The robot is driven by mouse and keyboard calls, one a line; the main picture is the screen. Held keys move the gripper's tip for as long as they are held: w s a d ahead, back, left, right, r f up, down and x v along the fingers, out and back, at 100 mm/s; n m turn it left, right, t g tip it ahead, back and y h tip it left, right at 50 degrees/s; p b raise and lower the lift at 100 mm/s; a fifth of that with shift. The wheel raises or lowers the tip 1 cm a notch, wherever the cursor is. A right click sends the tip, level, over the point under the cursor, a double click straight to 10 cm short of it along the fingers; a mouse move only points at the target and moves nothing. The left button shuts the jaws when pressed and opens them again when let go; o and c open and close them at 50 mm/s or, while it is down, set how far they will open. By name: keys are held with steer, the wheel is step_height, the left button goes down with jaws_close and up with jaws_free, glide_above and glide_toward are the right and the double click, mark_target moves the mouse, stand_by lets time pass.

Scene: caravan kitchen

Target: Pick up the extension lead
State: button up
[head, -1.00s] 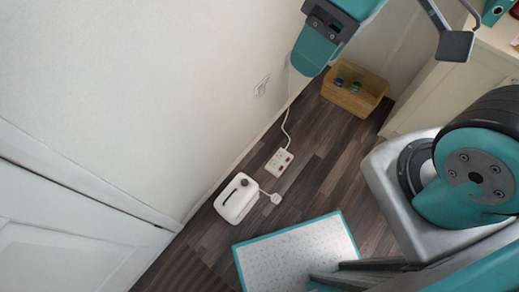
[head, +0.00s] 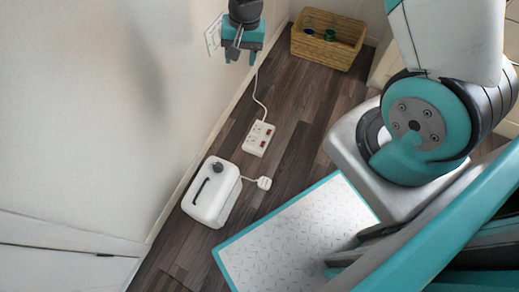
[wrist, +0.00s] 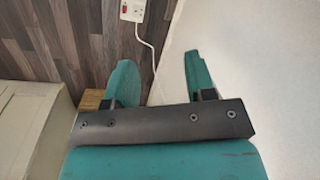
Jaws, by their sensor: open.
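The extension lead (head: 258,139) is a white strip with sockets and red switches, lying on the dark wood floor near the wall. Its white cable runs up toward the wall socket (head: 213,36). The lead also shows at the top of the wrist view (wrist: 133,9), partly cut off by the frame edge. My gripper (head: 240,60) is open and empty, beside the wall and above the floor. In the head view it appears above the lead, apart from it. Both fingers show in the wrist view (wrist: 157,75), with the cable seen between them.
A white appliance (head: 212,192) stands by the wall; its plug (head: 264,183) lies on the floor near the lead. A wicker basket (head: 322,58) holding small items is at the back.

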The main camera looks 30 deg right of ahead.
steer(key=d+f+m+h+b, duration=0.1)
steer(key=d+f+m+b, duration=0.4)
steer(key=f, duration=1.1)
steer(key=d+f+h+b, duration=0.1)
steer(key=d+f+b, duration=0.2)
steer(key=f+b, duration=0.85)
steer(key=b, duration=0.2)
glide_above(264, 141)
steer(key=f, duration=1.6)
steer(key=shift+w+d, duration=0.2)
steer(key=shift+d, duration=0.05)
steer(key=f+b, duration=0.1)
steer(key=f, duration=0.1)
steer(key=f+b, duration=0.4)
steer(key=shift+s+a+f, duration=0.2)
steer(key=shift+a, duration=0.05)
steer(key=shift+r, duration=0.1)
jaws_close()
